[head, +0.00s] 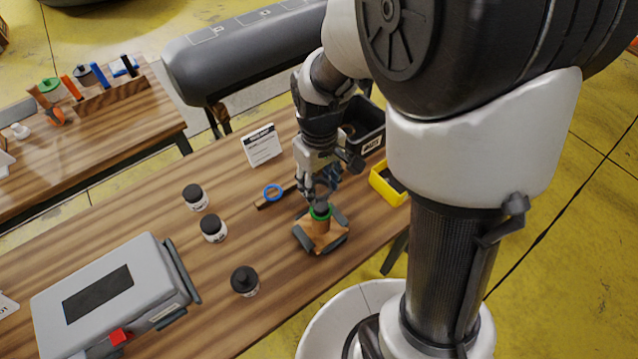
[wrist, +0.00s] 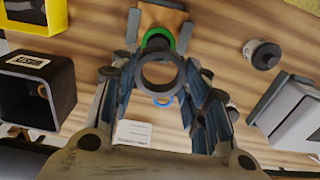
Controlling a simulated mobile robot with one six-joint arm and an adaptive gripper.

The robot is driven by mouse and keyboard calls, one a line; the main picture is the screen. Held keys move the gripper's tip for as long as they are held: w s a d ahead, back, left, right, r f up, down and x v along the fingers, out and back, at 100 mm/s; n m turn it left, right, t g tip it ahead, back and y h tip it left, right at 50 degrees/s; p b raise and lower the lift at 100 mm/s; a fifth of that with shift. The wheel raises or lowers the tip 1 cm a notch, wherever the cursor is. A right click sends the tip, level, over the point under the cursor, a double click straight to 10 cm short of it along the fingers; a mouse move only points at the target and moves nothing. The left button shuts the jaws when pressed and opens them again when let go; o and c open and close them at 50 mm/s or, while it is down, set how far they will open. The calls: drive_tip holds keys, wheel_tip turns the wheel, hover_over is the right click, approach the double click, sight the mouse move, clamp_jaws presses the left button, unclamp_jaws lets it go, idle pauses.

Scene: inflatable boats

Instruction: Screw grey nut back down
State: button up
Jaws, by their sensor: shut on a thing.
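My gripper (head: 322,188) is shut on the grey nut (wrist: 143,76), a ring that shows between the fingertips (wrist: 161,74) in the wrist view. Bare wood shows through the nut's hole, so it appears held above and off the valve's axis. The valve stands upright on an orange-brown patch (head: 308,238) with dark clamps at its sides. It has a green ring (head: 320,214) and a dark grey top (head: 321,206). In the wrist view the green ring (wrist: 171,40) shows just beyond the nut, which partly hides the valve.
A blue ring (head: 266,195) and a dark tool lie left of the patch. A yellow bin (head: 381,190) and black bin (head: 371,143) stand to the right. Several black-capped jars (head: 213,228) and a grey case (head: 150,262) are left. A sign (head: 262,146) stands behind.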

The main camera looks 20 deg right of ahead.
sight(321, 205)
drive_tip(key=shift+d+f+b, duration=0.3)
drive_tip(key=shift+f+b, duration=0.1)
drive_tip(key=shift+f, duration=0.15)
drive_tip(key=shift+f+b, duration=1.95)
drive_tip(key=shift+f, duration=0.5)
drive_tip(key=shift+f+b, duration=0.3)
drive_tip(key=shift+f, duration=0.6)
idle(1.4)
drive_tip(key=m, duration=0.5)
drive_tip(key=shift+m+p, duration=0.3)
drive_tip(key=shift+p, duration=0.1)
drive_tip(key=m, duration=0.5)
drive_tip(key=shift+a+m+p, duration=0.1)
drive_tip(key=shift+m+p, duration=0.2)
drive_tip(key=shift+m, duration=0.1)
